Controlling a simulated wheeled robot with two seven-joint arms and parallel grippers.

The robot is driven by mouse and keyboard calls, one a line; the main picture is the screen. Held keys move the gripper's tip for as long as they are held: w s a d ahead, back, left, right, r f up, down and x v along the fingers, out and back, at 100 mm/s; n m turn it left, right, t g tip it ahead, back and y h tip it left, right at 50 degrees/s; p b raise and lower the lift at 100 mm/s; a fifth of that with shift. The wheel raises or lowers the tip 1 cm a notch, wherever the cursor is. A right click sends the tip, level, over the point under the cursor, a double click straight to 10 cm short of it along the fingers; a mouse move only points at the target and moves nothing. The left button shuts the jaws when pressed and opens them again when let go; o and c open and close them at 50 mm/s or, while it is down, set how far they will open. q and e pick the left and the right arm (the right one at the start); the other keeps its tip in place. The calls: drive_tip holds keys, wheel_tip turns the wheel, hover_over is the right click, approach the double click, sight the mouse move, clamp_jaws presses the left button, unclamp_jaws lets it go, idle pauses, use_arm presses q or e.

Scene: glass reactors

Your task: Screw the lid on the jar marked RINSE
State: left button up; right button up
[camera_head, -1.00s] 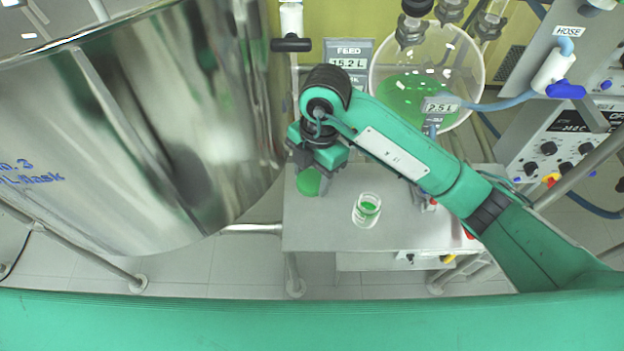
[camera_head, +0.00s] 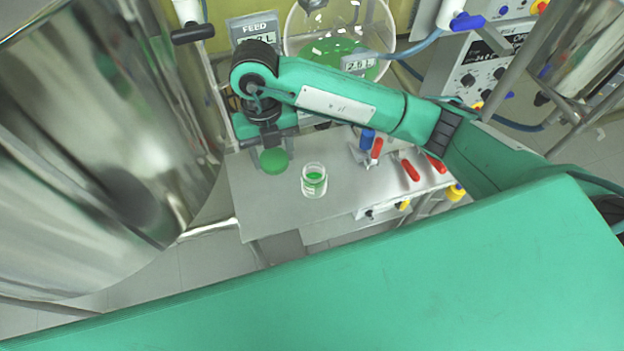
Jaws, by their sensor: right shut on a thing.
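A small clear glass jar (camera_head: 314,184) stands upright and open on the grey table, with something green showing in or on it. Its marking is too small to read. My right gripper (camera_head: 269,146) is shut on a round green lid (camera_head: 274,161), held to the left of the jar and apart from it. The wrist above hides part of the fingers. I cannot tell how high the lid is over the table. My left gripper is not in view.
The table (camera_head: 265,205) has bare room in front of the jar. Red-handled things (camera_head: 410,170) and a blue-capped thing (camera_head: 367,139) are on its right part. A large steel vessel (camera_head: 90,130) fills the left. A glass reactor (camera_head: 335,45) with green liquid stands behind.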

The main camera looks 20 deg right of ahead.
drive_tip(key=d+n+t, duration=0.1)
drive_tip(key=d+n, duration=0.7)
drive_tip(key=n, duration=1)
drive_tip(key=d+n+t, duration=0.2)
drive_tip(key=d+n, duration=0.6)
drive_tip(key=n, duration=0.9)
drive_tip(key=shift+s+d+f+n+t, duration=0.25)
drive_tip(key=shift+s+f+n+t, duration=0.05)
drive_tip(key=shift+f+n, duration=0.1)
